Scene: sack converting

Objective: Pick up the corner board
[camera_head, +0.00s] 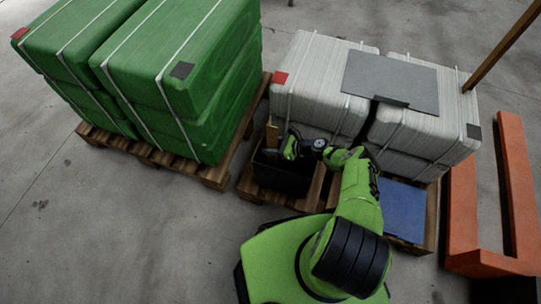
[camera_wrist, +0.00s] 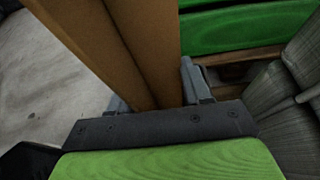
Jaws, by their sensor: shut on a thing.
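The corner board (camera_wrist: 135,45) is a long brown angled strip. In the wrist view it stands between the two grey fingers of my gripper (camera_wrist: 153,92), which is shut on it. In the head view a short brown piece of the board (camera_head: 271,134) shows at my gripper (camera_head: 275,152), above a black bin (camera_head: 283,178). The bin's inside and the board's lower end are mostly hidden, so I cannot tell whether the board is still inside the bin.
Green strapped sacks (camera_head: 190,75) stand on a pallet (camera_head: 215,172) at left. Pale strapped sacks (camera_head: 318,75) carry a grey sheet (camera_head: 392,80). A blue sheet (camera_head: 402,208) lies at front right. Orange forks (camera_head: 522,190) and a brown pole (camera_head: 503,42) are at right. Floor at left is clear.

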